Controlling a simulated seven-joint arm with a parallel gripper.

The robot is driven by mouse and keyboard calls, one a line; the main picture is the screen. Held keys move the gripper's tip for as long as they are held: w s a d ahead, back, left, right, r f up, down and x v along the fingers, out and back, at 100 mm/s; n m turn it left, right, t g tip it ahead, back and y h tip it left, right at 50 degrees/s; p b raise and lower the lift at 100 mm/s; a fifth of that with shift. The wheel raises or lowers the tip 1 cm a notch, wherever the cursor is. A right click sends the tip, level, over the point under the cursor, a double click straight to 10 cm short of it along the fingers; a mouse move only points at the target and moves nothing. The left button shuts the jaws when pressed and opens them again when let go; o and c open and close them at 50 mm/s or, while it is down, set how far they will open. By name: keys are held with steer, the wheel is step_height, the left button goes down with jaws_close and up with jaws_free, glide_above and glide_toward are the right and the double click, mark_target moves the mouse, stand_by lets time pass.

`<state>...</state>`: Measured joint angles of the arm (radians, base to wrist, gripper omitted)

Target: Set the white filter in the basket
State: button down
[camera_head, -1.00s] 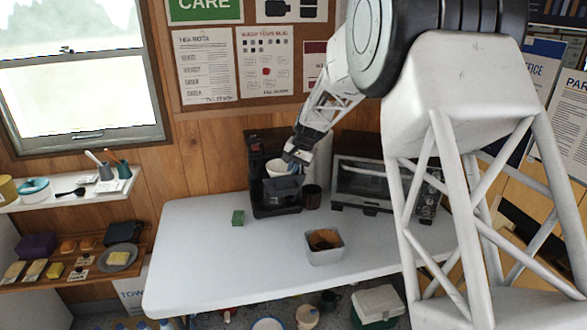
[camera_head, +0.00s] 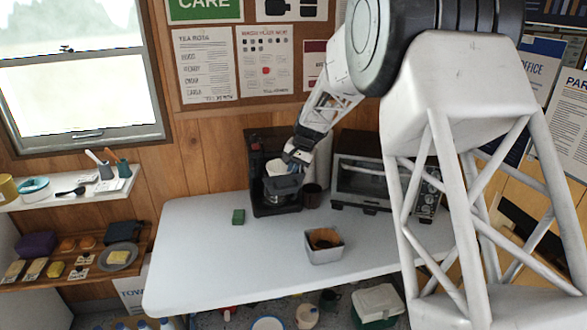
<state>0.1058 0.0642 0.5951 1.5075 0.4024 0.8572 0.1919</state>
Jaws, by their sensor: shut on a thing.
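The white filter (camera_head: 276,168) shows as a small pale shape at the coffee machine, partly hidden behind my gripper and the dark basket. My gripper (camera_head: 291,164) is shut on the filter, at the front of the machine. The dark basket (camera_head: 283,185) sits in the middle of the black coffee machine (camera_head: 257,170), on the back of the white table (camera_head: 190,250). The filter is at the basket's mouth; I cannot tell how deep it sits.
A toaster oven (camera_head: 362,180) stands right of the machine, with a dark mug (camera_head: 312,195) between them. A metal tin with brown contents (camera_head: 324,254) is at the front. The table's left part is clear.

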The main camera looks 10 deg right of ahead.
steer(key=c, duration=1.4)
jaws_free()
steer(key=shift+s+f, duration=0.25)
steer(key=shift+f, duration=0.65)
steer(key=shift+s+f, duration=0.1)
steer(key=shift+o, duration=0.6)
steer(key=shift+r, duration=0.7)
steer(key=v, duration=1.3)
steer(key=shift+w, duration=0.3)
steer(key=shift+a, duration=0.1)
steer(key=shift+r, duration=0.1)
